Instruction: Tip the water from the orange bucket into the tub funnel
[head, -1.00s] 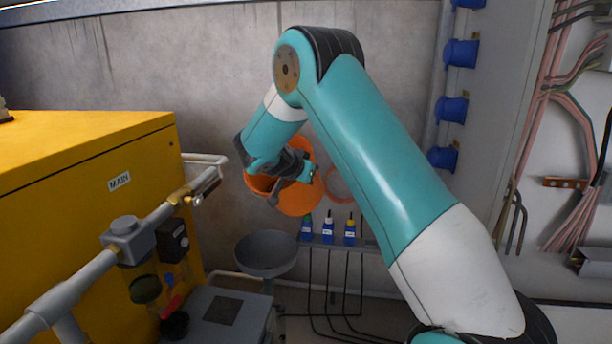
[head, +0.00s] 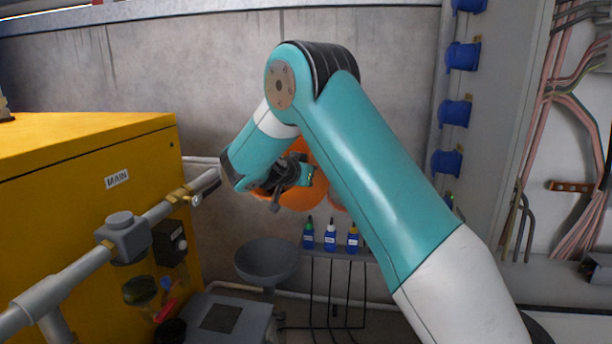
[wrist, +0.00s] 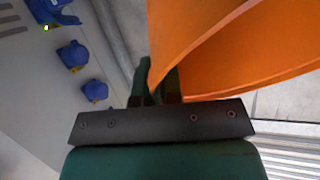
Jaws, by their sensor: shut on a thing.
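The orange bucket (head: 298,197) is held up behind my arm in the head view, above and a little right of the grey tub funnel (head: 266,262). My arm hides much of it. My gripper (head: 300,175) is shut on the bucket's edge. In the wrist view the bucket's orange wall (wrist: 220,45) fills the upper right, with my gripper's fingers (wrist: 160,85) at its left edge. The bucket looks tilted. No water shows in either view, and the funnel's inside looks empty and grey.
A yellow cabinet (head: 80,220) marked MAIN and a grey pipe with a valve (head: 125,238) stand at left. Several small blue bottles (head: 330,236) sit on a ledge right of the funnel. Blue sockets (head: 455,112) line the right panel.

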